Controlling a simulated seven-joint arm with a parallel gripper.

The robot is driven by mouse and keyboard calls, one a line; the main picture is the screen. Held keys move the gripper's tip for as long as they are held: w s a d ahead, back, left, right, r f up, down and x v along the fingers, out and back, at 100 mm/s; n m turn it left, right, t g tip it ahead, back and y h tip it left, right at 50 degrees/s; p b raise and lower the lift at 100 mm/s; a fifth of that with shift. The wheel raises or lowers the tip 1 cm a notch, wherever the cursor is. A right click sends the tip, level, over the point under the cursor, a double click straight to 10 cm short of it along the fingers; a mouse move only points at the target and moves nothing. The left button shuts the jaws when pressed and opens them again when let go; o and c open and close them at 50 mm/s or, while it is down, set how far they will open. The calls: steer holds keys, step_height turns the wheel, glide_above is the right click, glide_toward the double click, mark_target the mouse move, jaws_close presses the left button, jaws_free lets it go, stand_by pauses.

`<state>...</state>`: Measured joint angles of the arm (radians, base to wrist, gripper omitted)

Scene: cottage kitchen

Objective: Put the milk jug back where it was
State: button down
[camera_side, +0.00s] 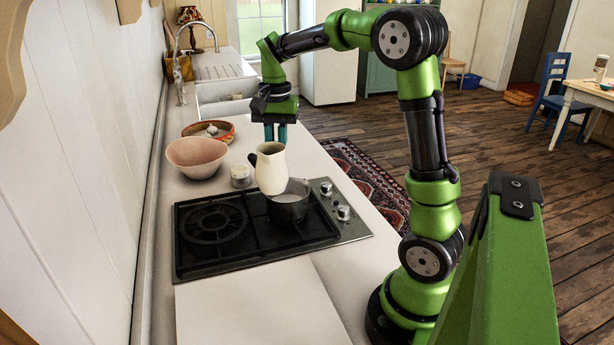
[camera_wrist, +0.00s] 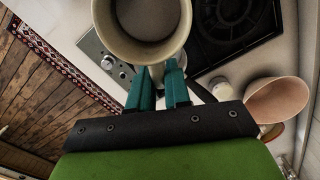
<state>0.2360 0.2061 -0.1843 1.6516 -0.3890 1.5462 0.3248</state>
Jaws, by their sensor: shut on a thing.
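In the wrist view the jug's round rim (camera_wrist: 178,48) fills the top middle, against my fingertips (camera_wrist: 158,72). The pan holds something pale.
The black gas hob (camera_side: 210,245) has knobs at its right. The near white counter (camera_side: 255,305) is clear. The sink is farther back.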

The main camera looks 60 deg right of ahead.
mark_target(268, 186)
steer(key=s+a+n, duration=0.1)
steer(key=s+a, duration=0.1)
steer(key=a, duration=0.2)
steer(key=s+a+f+n, duration=0.1)
steer(key=a+n, duration=0.1)
steer(key=a, duration=0.2)
steer(key=s+a+f+n, duration=0.1)
steer(key=s+a+n, duration=0.1)
steer(key=a, duration=0.3)
steer(key=shift+s, duration=0.3)
step_height(268, 186, down, 12)
steer(key=shift+f, duration=0.2)
steer(key=shift+f, duration=0.15)
steer(key=c, duration=1.1)
jaws_free()
